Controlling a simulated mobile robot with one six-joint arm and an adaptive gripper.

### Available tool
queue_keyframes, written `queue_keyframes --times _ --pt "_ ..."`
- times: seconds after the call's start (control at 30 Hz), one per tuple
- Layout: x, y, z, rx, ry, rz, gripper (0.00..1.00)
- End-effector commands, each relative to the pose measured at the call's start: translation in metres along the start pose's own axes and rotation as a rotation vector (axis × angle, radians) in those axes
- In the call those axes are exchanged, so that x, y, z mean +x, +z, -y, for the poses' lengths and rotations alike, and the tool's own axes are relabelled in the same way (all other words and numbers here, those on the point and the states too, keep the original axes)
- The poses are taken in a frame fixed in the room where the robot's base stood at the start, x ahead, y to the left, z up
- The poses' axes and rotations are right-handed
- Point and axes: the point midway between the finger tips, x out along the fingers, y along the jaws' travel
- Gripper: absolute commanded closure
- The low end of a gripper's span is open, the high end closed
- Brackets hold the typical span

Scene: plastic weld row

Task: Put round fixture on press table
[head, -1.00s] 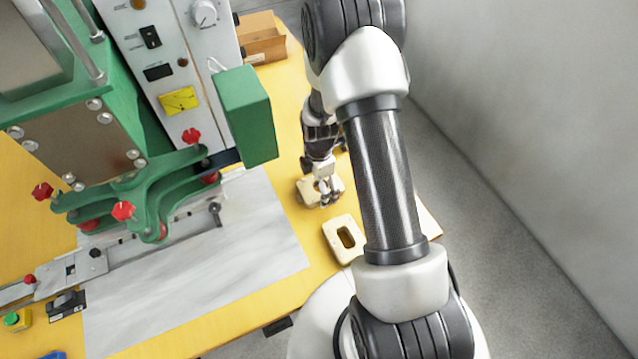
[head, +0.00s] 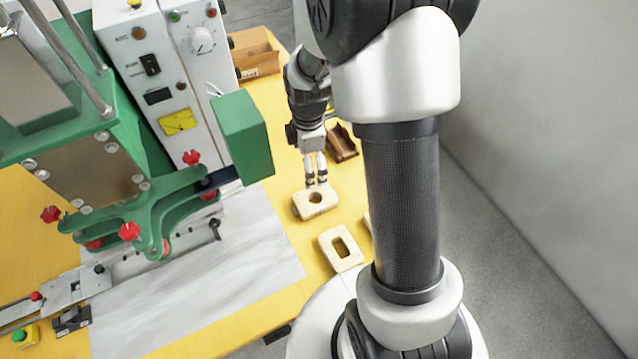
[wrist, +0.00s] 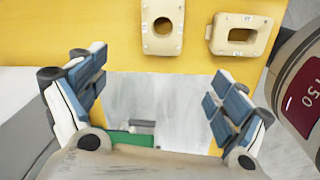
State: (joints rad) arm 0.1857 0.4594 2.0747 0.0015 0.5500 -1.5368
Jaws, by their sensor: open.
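The round fixture (head: 316,203), a cream block with a round hole, lies flat on the yellow tabletop right of the press. It also shows at the top of the wrist view (wrist: 163,42). My gripper (head: 317,181) is open and empty, with its fingertips at the fixture's far edge in the head view. In the wrist view my gripper (wrist: 155,100) has its two fingers wide apart, with the fixture beyond them, not between them. The press table (head: 235,265), a pale marbled sheet under the green press, has clear surface; part of it shows between the fingers in the wrist view.
A cream fixture with a rectangular slot (head: 341,250) lies close to the round one. Another cream piece is mostly hidden behind my arm. A dark brown holder (head: 343,146) and a cardboard box (head: 256,55) stand farther back. The green press head (head: 247,135) overhangs the left.

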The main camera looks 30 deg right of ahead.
Motion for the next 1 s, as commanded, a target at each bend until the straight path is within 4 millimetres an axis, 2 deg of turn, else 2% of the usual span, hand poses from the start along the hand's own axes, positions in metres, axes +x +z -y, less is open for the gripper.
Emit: queue_keyframes --times 0.03,0.2,0.4,0.5,0.7,0.83,1.0 --pt "-0.025 -0.005 0.003 0.061 0.029 -0.003 0.09" --pt "-0.091 -0.017 0.029 0.31 0.09 -0.024 0.09" --pt "-0.153 -0.027 0.072 0.602 0.153 -0.074 0.09" --pt "-0.177 -0.03 0.097 0.747 0.18 -0.108 0.09" --pt "-0.21 -0.033 0.149 1.032 0.22 -0.194 0.09" --pt "-0.221 -0.032 0.178 1.186 0.23 -0.248 0.09" --pt "-0.225 -0.031 0.199 1.308 0.232 -0.291 0.09"
